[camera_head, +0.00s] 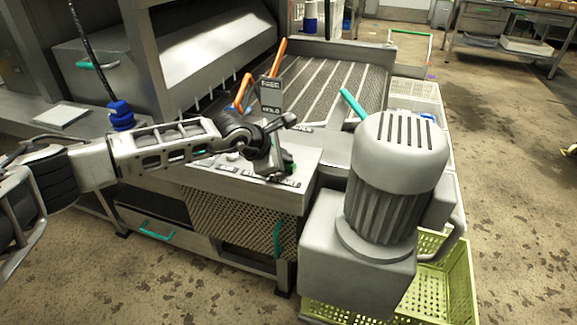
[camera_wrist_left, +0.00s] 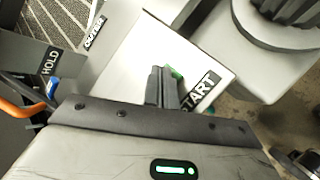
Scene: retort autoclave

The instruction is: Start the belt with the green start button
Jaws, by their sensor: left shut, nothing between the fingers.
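The green start button (camera_wrist_left: 174,72) shows partly behind my left fingertips, beside a black START label (camera_wrist_left: 201,90) on a pale panel. My left gripper (camera_wrist_left: 160,78) is shut and empty, its fingertips pointing at the panel and overlapping the button's left side in the wrist view. I cannot tell whether they touch it. In the head view the left gripper (camera_head: 281,166) points down over the front control panel (camera_head: 226,179), with a bit of the green button (camera_head: 291,168) showing beside it. My right gripper is in neither view.
A grey motor (camera_head: 397,170) stands right of the panel, above a yellow-green crate (camera_head: 446,290). Orange handles (camera_head: 278,58) and an upright sign plate (camera_head: 270,98) stand behind the gripper. A HOLD label (camera_wrist_left: 50,61) shows in the wrist view. The belt (camera_head: 325,82) lies behind.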

